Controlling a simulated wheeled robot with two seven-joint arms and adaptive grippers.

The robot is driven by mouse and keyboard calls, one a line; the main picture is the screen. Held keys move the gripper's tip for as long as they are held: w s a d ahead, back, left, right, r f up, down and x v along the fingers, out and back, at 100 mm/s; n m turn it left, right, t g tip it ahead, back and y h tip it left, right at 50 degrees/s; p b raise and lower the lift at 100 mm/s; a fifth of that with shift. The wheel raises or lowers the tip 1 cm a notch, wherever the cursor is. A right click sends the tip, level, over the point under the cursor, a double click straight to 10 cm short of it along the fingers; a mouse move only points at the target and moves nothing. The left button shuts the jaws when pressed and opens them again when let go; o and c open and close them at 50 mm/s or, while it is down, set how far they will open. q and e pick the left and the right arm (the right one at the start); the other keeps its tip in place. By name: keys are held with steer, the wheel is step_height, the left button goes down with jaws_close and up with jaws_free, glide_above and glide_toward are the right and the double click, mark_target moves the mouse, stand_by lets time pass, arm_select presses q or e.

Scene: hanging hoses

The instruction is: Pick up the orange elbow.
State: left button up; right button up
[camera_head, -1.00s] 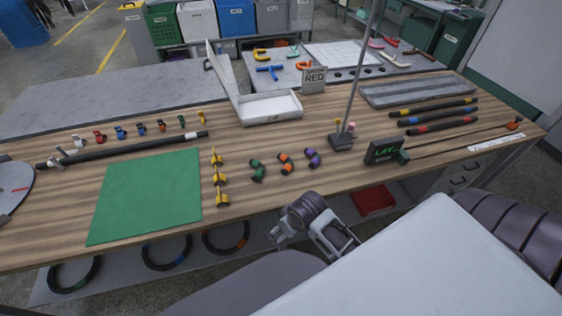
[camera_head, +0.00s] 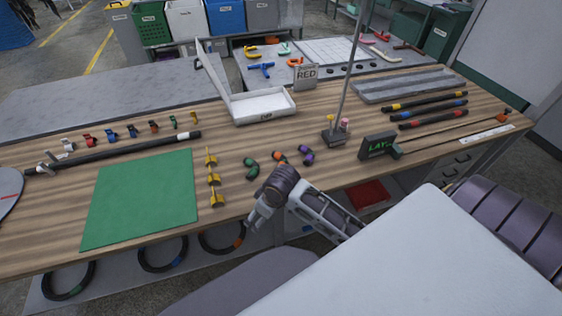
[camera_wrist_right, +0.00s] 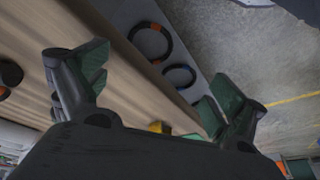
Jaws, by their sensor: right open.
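The orange elbow (camera_head: 279,157), a dark curved piece with orange bands, lies on the wooden bench between the green elbow (camera_head: 251,168) and the purple elbow (camera_head: 306,154). My right gripper (camera_head: 258,215) is over the bench's front edge, nearer me than the elbows and apart from them; its wrist comes close below the orange elbow in the picture. In the right wrist view, the right gripper (camera_wrist_right: 158,78) is open, with nothing between its fingers. A dark piece with some orange (camera_wrist_right: 9,75) shows at that view's left edge; I cannot tell which it is. My left gripper is not in view.
Yellow pieces (camera_head: 213,179) and a green mat (camera_head: 142,198) lie left of the elbows. A stand with a pole (camera_head: 335,137) and the black display (camera_head: 377,146) are to the right. Coiled hoses (camera_head: 163,253) hang below the bench front. A white tray (camera_head: 264,104) lies behind.

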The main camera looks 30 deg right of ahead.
steer(key=w, duration=0.1)
steer(key=w+r+n, duration=0.1)
steer(key=w, duration=0.1)
steer(key=shift+w+d+r, duration=0.15)
steer(key=shift+w+r, duration=0.05)
steer(key=shift+n+g+h, duration=0.5)
steer(key=shift+g+h, duration=0.1)
steer(key=shift+g, duration=0.3)
steer(key=w+d+r, duration=0.1)
steer(key=w+d, duration=0.1)
steer(key=w+d+r, duration=0.4)
steer(key=shift+w+d, duration=0.15)
steer(key=shift+d, duration=0.25)
steer(key=w+d+r+m+g, duration=0.1)
steer(key=w+d+r, duration=0.2)
steer(key=d+r, duration=0.5)
steer(key=shift+w+d+m+h, duration=0.3)
steer(key=shift+d+h, duration=0.1)
steer(key=shift+d, duration=0.85)
steer(key=shift+f, duration=0.1)
glide_toward(279, 161)
steer(key=s+f, duration=0.1)
steer(key=s+d+f, duration=0.1)
steer(key=s, duration=0.1)
steer(key=shift+s+d+f, duration=0.1)
steer(key=shift+d+f, duration=0.05)
steer(key=shift+f, duration=0.45)
